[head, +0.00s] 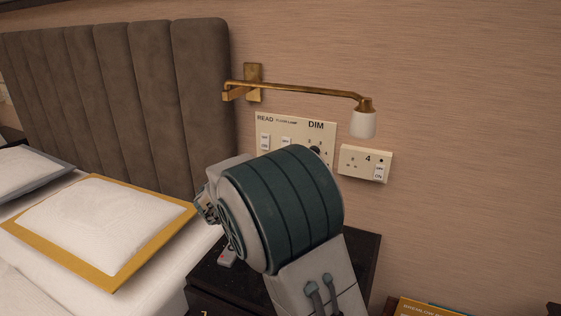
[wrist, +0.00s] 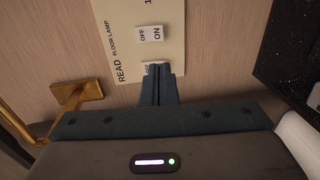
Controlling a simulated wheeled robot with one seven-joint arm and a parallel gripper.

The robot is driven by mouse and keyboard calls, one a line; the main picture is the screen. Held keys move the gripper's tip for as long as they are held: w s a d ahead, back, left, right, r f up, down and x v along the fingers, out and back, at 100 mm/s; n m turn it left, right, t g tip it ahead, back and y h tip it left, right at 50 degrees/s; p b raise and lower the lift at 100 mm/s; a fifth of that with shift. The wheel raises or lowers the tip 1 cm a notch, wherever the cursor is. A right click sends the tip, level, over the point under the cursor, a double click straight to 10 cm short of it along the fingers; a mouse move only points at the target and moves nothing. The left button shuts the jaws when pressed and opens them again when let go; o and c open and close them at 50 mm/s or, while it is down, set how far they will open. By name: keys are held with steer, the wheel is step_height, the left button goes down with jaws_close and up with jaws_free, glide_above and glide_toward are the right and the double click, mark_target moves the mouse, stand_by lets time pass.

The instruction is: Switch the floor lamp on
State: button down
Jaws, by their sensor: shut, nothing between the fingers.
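The cream switch panel (head: 295,119) is on the wall beside the headboard, partly hidden by my arm in the head view. Its floor lamp switch (head: 286,141) is right of the READ switch (head: 265,139). In the wrist view the panel (wrist: 122,62) appears turned, with the floor lamp switch (wrist: 149,34) above the READ switch (wrist: 150,67). My gripper (wrist: 159,72) is shut and empty, its tips over part of the READ switch; contact is unclear. The floor lamp switch is clear of the fingers. The floor lamp itself is not in view.
A brass wall lamp (head: 310,90) with a white shade reaches over the panel. A socket plate (head: 365,163) with its own switch is to the right. A dark nightstand (head: 362,250) stands below, beside the bed with a pillow (head: 95,225).

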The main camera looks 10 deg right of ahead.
steer(key=shift+d, duration=0.1)
steer(key=b+x, duration=0.1)
steer(key=x, duration=1.3)
steer(key=shift+w+d+b, duration=0.1)
steer(key=shift+b, duration=0.85)
steer(key=shift+f, duration=0.1)
steer(key=f+b+v, duration=0.2)
steer(key=f+v, duration=0.1)
steer(key=v, duration=1)
steer(key=shift+s+a, duration=0.35)
steer(key=shift+a, duration=0.05)
